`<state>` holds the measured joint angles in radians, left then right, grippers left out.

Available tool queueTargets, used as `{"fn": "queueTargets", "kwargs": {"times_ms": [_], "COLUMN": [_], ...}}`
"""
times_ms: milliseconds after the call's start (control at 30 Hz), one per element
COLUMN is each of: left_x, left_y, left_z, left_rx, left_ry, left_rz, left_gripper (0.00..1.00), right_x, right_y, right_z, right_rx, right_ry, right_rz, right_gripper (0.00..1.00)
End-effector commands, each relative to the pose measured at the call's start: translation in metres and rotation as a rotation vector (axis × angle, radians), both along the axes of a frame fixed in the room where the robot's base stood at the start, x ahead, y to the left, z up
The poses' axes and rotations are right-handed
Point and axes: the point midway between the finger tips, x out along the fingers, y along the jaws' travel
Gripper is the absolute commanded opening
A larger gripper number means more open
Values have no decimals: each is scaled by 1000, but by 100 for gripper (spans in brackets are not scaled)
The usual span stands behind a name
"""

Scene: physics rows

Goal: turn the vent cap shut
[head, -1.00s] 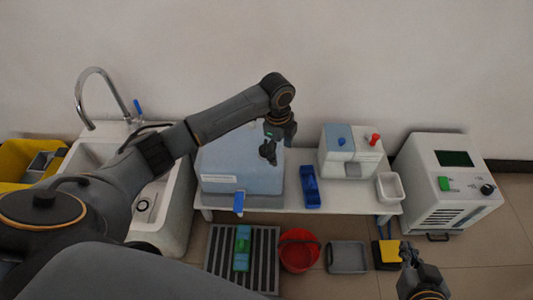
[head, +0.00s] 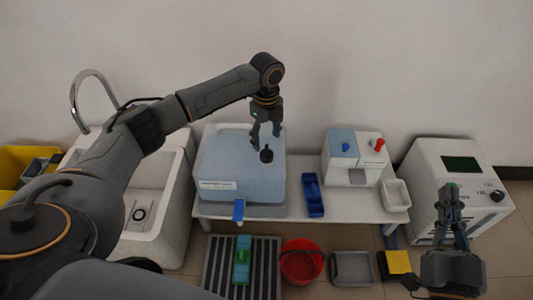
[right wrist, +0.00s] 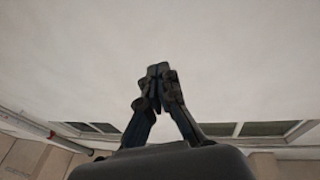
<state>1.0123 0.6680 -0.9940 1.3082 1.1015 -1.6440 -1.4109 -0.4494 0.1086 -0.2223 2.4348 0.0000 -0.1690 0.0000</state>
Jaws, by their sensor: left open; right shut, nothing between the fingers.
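The vent cap (head: 267,155) is a small black knob on top of the pale blue container (head: 228,168), towards its right side. My left gripper (head: 266,138) is open and points down just above and behind the cap in the head view. A small gap seems to show between its fingers and the cap, though contact is hard to judge. The cap's turn angle is too small to tell. My right gripper (head: 449,190) is shut and empty, pointing up in front of the white machine; its closed fingers also show in the right wrist view (right wrist: 158,72).
The container has a blue tap (head: 239,210) at its front, at the edge of the white bench (head: 270,210). A blue tray (head: 313,195) and a small device (head: 353,160) stand to the right. A sink (head: 150,190) is at left. A red bucket (head: 301,262) is on the floor.

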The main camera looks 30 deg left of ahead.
Motion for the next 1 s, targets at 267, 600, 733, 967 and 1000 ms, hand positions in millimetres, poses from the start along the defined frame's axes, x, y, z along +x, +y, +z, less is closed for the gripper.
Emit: {"fn": "queueTargets", "kwargs": {"times_ms": [267, 600, 733, 967, 1000], "left_x": [-1, 0, 0, 0, 0], "left_y": [0, -1, 0, 0, 0], "left_z": [-40, -63, -65, -65, -65], "left_rx": [0, -1, -1, 0, 0], "left_ry": [2, 0, 0, 0, 0], "left_rz": [0, 0, 0, 0, 0], "left_gripper": [64, 64, 64, 64, 55], "right_x": [-21, -50, -53, -53, -53], "right_y": [2, -1, -1, -1, -1], "right_z": [50, 85, 88, 88, 88], "right_rx": [87, 156, 162, 163, 163], "right_ry": [-311, -548, -571, -572, -572], "right_rz": [18, 31, 32, 32, 32], "right_gripper": [0, 0, 0, 0, 0]}}
